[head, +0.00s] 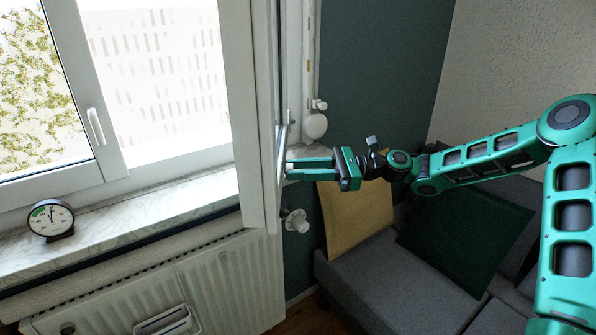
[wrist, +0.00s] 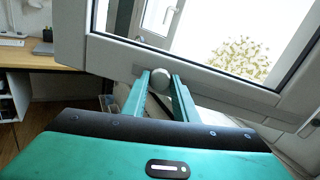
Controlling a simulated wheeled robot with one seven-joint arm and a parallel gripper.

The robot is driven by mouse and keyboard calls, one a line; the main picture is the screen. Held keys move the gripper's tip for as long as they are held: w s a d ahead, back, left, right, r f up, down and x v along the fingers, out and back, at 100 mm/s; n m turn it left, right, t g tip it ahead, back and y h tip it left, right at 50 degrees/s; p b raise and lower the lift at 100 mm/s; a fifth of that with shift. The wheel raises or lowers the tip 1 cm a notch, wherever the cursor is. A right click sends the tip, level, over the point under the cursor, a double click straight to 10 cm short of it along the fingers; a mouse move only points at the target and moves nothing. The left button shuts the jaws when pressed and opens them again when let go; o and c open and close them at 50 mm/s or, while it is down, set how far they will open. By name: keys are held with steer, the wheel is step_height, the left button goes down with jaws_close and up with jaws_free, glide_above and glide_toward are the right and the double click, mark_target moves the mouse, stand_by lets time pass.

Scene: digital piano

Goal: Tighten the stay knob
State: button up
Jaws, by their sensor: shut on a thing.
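The stay knob (wrist: 160,74) is a small, rounded, pale grey knob on a bar along the lower rail of the open window sash (head: 246,120). In the wrist view it sits between the two green fingertips of my gripper (wrist: 161,82), which is shut on it. In the head view my gripper (head: 291,166) reaches in from the right to the sash's near-vertical edge, and the knob is hidden there. The sash (wrist: 100,60) stands swung into the room, its glass facing my wrist camera. The knob's tightness cannot be told.
A round dial gauge (head: 50,219) stands on the marble sill (head: 150,212), above a white radiator (head: 235,285). A radiator valve (head: 297,220) sticks out below my gripper. A grey sofa (head: 375,280) with yellow and green cushions lies under my arm. A wooden desk (wrist: 30,58) is at left in the wrist view.

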steer(key=shift+f, duration=0.25)
steer(key=o, duration=0.9)
steer(key=shift+o, duration=0.6)
steer(key=shift+r, duration=0.1)
steer(key=d, duration=1)
steer(key=shift+w+d, duration=0.35)
steer(key=shift+d, duration=0.05)
